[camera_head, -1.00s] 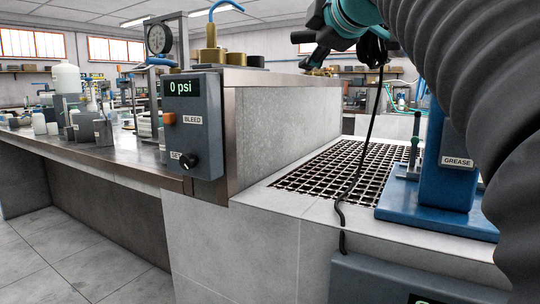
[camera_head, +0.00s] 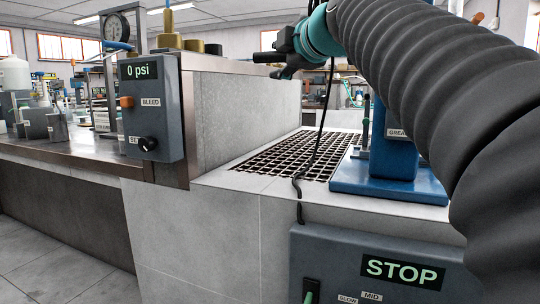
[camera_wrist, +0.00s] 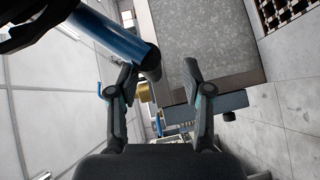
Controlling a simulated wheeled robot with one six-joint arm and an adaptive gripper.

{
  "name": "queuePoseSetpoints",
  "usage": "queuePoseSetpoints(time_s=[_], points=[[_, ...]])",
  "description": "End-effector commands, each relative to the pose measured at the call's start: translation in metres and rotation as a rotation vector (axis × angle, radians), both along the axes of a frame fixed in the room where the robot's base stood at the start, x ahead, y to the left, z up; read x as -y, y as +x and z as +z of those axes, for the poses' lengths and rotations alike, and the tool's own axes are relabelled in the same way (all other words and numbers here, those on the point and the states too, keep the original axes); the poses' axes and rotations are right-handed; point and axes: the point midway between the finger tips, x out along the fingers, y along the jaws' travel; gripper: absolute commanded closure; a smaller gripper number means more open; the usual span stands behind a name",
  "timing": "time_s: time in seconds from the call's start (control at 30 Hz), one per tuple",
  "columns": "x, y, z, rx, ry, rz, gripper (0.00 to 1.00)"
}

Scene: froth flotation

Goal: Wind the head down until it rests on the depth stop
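The lower part of a blue stand (camera_head: 392,165) shows in the head view, on a blue base (camera_head: 400,191), with a label reading GREASE. My arm's hose hides its upper part, so I cannot make out the head or its winding handle. A thin dark post (camera_head: 366,120) stands beside the column; I cannot tell whether it is the depth stop. My gripper (camera_head: 264,64) is up and to the left of the stand, over the stone bench. In the wrist view its fingers (camera_wrist: 159,73) are apart with nothing between them. A blue cylinder (camera_wrist: 125,38) passes close to the left finger.
A control box (camera_head: 385,265) reading STOP, with SLOW and MID labels, is at the lower right. A black cable runs up from it across the dark grating (camera_head: 300,155). A gauge box (camera_head: 150,110) reading 0 psi hangs on the bench at left.

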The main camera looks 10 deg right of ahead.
Motion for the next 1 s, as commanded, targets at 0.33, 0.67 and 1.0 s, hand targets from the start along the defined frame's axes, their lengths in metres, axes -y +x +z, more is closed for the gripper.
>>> queuePoseSetpoints(time_s=[0.33, 0.67, 1.0], points=[[0.01, -0.06, 0.008, 0.003, 0.0, -0.002, 0.51], [0.012, -0.092, -0.006, -0.062, 0.079, -0.013, 0.51], [0.006, -0.095, -0.064, -0.226, 0.286, -0.075, 0.51]])
